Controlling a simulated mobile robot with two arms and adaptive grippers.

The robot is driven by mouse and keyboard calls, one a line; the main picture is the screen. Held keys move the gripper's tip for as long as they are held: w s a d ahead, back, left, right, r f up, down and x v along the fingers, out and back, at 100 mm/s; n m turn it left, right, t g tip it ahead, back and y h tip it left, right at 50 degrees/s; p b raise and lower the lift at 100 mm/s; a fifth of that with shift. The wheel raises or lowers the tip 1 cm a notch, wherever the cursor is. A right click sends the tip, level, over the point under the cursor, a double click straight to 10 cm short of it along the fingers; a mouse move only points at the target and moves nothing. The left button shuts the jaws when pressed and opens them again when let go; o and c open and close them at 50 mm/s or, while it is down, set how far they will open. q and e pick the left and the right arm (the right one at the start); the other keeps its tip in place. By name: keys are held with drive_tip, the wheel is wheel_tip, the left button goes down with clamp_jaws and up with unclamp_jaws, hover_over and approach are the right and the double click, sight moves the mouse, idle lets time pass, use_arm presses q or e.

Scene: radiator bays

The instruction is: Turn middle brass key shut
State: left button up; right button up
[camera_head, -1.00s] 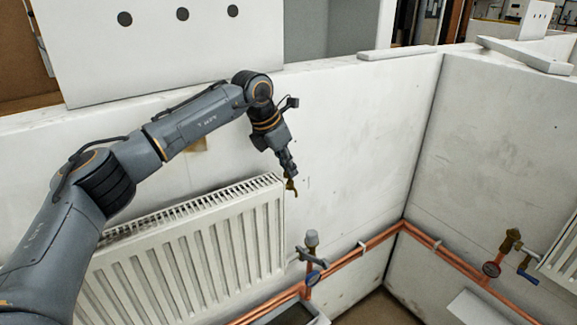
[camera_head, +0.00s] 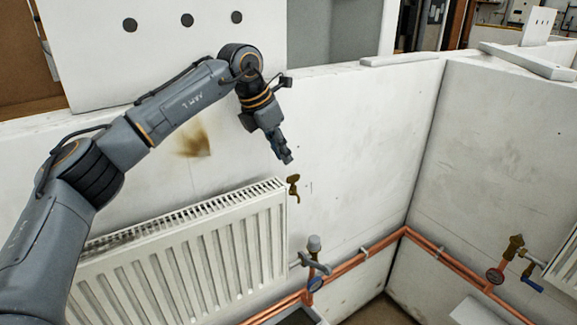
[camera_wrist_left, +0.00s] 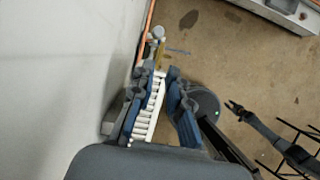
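A brass key (camera_head: 293,187) sits at the upper right end of a white radiator (camera_head: 180,255), in front of the white wall. Its exact angle is too small to tell. My left gripper (camera_head: 287,158) is just above and left of the key, apart from it and empty. In the left wrist view my left gripper (camera_wrist_left: 155,98) has its two fingers spread, with the white radiator (camera_wrist_left: 148,118) seen between them. A dark arm with what looks like my right gripper (camera_wrist_left: 234,107) shows at the right of that view; its finger state is unclear.
A valve with a grey cap (camera_head: 314,243) stands below the key, on copper pipes (camera_head: 345,264) along the wall. Another brass fitting (camera_head: 512,246) with a blue lever is on the right wall. The wall between has free room.

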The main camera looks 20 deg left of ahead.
use_arm(q)
drive_tip(key=v, duration=0.5)
drive_tip(key=shift+r, duration=0.1)
